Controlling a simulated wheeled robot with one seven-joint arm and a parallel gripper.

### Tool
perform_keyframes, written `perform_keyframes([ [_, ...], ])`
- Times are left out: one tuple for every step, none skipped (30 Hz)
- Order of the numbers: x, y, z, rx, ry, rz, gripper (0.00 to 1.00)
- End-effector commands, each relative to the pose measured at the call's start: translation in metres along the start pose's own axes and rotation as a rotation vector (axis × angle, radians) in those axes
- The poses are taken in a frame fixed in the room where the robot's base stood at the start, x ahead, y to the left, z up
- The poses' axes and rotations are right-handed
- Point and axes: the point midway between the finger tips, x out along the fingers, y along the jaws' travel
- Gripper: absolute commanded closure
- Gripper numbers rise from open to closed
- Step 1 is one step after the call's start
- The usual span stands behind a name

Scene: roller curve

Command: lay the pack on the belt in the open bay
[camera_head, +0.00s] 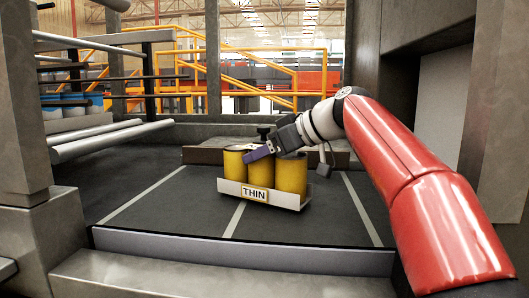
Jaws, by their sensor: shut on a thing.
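The pack (257,193) is a pale tray with a label reading THIN and yellow cans standing in it. It is slightly turned, its right end nearer the camera. My gripper (262,148) is shut on the pack at the top, among the cans; its fingertips are partly hidden. The dark belt (190,205) has pale lines that divide it into bays. The pack is over the middle line, mostly toward the right-hand bay (325,225). I cannot tell whether its underside touches the belt. Both bays in front of the pack look bare.
A grey metal lip (240,250) runs along the belt's near edge. A low brown block (205,155) lies behind the pack. Rollers (110,138) and a rail frame stand at the left. Grey posts (28,100) flank the left side. My red arm covers the right.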

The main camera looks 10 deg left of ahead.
Motion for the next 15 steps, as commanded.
perform_keyframes([
  [-0.0014, -0.0009, -0.0023, -0.003, 0.005, 0.002, 1.00],
  [-0.0013, -0.0009, -0.0021, -0.003, 0.005, 0.002, 1.00],
  [-0.0011, -0.0009, -0.0017, -0.003, 0.005, 0.002, 1.00],
  [-0.0009, -0.0009, -0.0014, -0.003, 0.005, 0.001, 1.00],
  [-0.0007, -0.0009, -0.0010, -0.003, 0.005, 0.002, 1.00],
  [-0.0004, -0.0009, -0.0004, -0.003, 0.005, 0.002, 1.00],
  [-0.0001, -0.0009, 0.0001, -0.003, 0.005, 0.001, 1.00],
  [0.0002, -0.0009, 0.0006, -0.003, 0.005, 0.001, 1.00],
  [0.0005, -0.0009, 0.0012, -0.003, 0.005, 0.001, 1.00],
  [0.0008, -0.0009, 0.0017, -0.003, 0.005, 0.001, 1.00],
  [0.0010, -0.0009, 0.0021, -0.003, 0.005, 0.001, 1.00],
  [0.0014, -0.0010, 0.0027, -0.003, 0.005, 0.001, 1.00],
  [0.0016, -0.0010, 0.0032, -0.003, 0.005, 0.001, 1.00],
  [0.0018, -0.0010, 0.0036, -0.003, 0.005, 0.001, 1.00],
  [0.0021, -0.0010, 0.0042, -0.003, 0.005, 0.001, 1.00],
])
